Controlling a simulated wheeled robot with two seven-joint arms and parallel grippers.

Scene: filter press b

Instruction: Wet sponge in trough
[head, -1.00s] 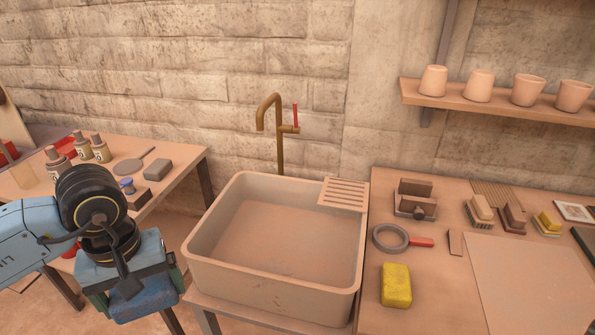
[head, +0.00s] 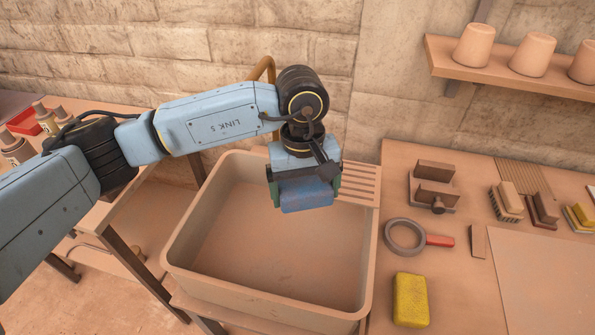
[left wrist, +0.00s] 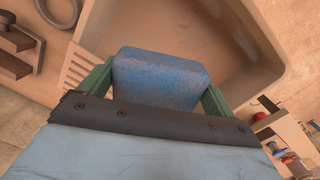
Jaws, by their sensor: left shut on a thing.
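A blue sponge (head: 307,196) is held in my left gripper (head: 305,190), which is shut on it. In the left wrist view the sponge (left wrist: 160,78) sits between the two green fingers. The gripper and sponge are above the right back part of the trough (head: 180,262), a wide beige basin with an open top; the sponge looks clear of its floor. The trough wall also shows in the left wrist view (left wrist: 266,30). The brass tap (head: 263,68) is mostly hidden behind my left arm. No water is visible. My right gripper is out of view.
A slatted rack (head: 360,184) lies across the trough's back right corner, beside the gripper. On the right table are a yellow sponge (head: 410,300), a magnifier-like ring with a red handle (head: 404,237) and several brushes. A shelf with pots (head: 532,54) is at upper right.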

